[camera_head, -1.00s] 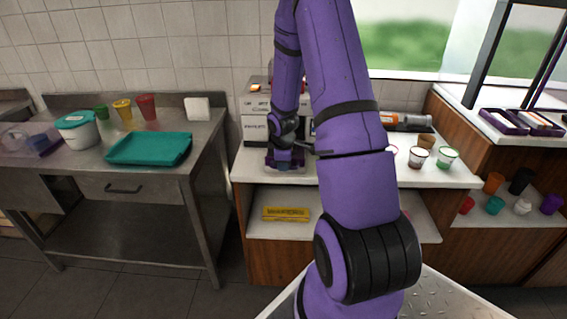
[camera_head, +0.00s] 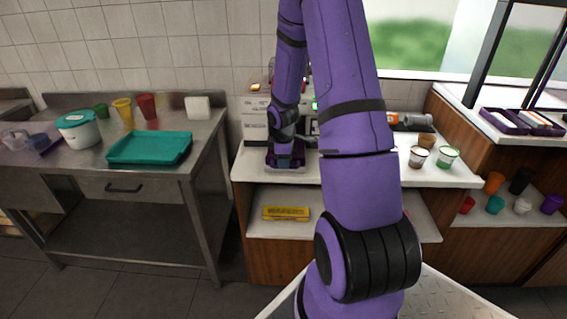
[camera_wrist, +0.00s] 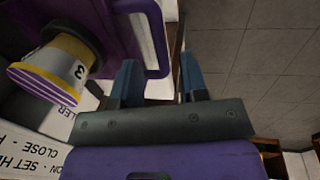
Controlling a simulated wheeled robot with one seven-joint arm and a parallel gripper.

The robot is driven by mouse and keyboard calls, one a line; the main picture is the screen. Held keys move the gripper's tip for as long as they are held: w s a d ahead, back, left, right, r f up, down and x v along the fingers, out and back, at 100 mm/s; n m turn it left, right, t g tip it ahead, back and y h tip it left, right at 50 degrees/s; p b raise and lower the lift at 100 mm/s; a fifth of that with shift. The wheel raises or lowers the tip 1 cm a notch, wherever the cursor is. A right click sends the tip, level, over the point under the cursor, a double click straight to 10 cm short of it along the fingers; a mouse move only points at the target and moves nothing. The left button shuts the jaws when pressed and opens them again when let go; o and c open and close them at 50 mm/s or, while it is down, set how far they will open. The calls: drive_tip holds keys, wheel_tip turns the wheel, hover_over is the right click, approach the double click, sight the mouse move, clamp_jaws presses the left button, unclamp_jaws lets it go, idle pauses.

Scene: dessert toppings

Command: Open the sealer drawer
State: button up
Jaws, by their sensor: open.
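The sealer (camera_head: 255,124) is a pale box on the counter in the head view, partly hidden behind my arm. In the wrist view its white side with printed text (camera_wrist: 35,155) shows at lower left. Its purple drawer (camera_wrist: 105,45) stands out from the body, with a yellow-and-white cup (camera_wrist: 58,65) marked 3 seated in it. The drawer's purple loop handle (camera_wrist: 158,40) lies just beyond my gripper's fingertips, around the gap between them. My gripper (camera_wrist: 159,62) is open, with blue fingers apart and nothing clamped. Whether a finger touches the handle cannot be told.
Small cups (camera_head: 447,157) stand on the counter right of my arm, near an orange-tipped tube (camera_head: 408,121). A yellow box (camera_head: 286,213) lies on the shelf below. A steel table (camera_head: 165,190) with a teal tray (camera_head: 150,148) stands left.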

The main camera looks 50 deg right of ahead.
wheel_tip(320, 180, up, 8)
drive_tip(key=s+a, duration=0.1)
drive_tip(key=shift+r, duration=0.15)
drive_tip(key=shift+a, duration=0.1)
idle(0.5)
drive_tip(key=s+a+r+m+t, duration=0.1)
drive_tip(key=s+a+r+m, duration=0.15)
drive_tip(key=a+r, duration=0.6)
drive_tip(key=s+a+r+m+t, duration=0.15)
drive_tip(key=s+a+r, duration=0.25)
drive_tip(key=a+r, duration=0.45)
drive_tip(key=s+a+r+m, duration=0.2)
drive_tip(key=s+a+r, duration=0.2)
drive_tip(key=s, duration=0.3)
drive_tip(key=s+a+r+m+t+y, duration=0.1)
drive_tip(key=s+a+r+m, duration=0.1)
drive_tip(key=s+a+r, duration=0.2)
drive_tip(key=s, duration=0.3)
drive_tip(key=shift+a+r+y, duration=0.3)
drive_tip(key=shift+a+r, duration=0.05)
drive_tip(key=shift+a, duration=0.05)
